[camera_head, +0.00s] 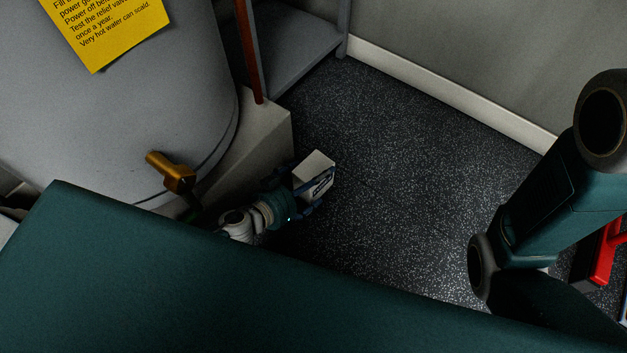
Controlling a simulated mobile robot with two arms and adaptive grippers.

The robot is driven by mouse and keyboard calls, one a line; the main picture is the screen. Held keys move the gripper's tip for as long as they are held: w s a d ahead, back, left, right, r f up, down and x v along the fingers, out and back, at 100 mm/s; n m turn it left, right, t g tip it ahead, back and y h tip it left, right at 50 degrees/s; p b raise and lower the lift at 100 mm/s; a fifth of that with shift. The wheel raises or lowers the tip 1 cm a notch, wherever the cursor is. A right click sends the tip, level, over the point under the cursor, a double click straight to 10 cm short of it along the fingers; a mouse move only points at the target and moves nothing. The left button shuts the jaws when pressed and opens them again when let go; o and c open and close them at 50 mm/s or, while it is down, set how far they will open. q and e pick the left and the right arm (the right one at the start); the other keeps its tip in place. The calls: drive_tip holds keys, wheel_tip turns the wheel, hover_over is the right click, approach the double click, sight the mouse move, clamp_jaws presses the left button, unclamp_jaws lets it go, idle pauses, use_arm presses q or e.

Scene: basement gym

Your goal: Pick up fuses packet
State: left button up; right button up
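A small white box with a dark marking on its side, which looks like the fuses packet (316,170), is in the middle of the camera_head view. My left gripper (312,186) reaches it from the lower left, with dark blue fingers on two sides of the box. It appears shut on the box, which is tilted over the dark floor. The box's lower part is partly hidden by the fingers. My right arm shows at the right, but its gripper is out of view.
A grey water heater (120,110) with a yellow notice (106,25) and brass valve (172,173) stands at left on a pale plinth (262,135). A grey shelf (295,45) is behind. Speckled floor (410,170) is clear up to the wall. A red object (601,255) is at right.

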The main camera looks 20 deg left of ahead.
use_arm(q)
drive_tip(key=shift+x, duration=1.05)
drive_tip(key=shift+s, duration=0.1)
drive_tip(key=c, duration=1.3)
drive_tip(key=shift+c, duration=0.6)
drive_tip(key=shift+r, duration=0.15)
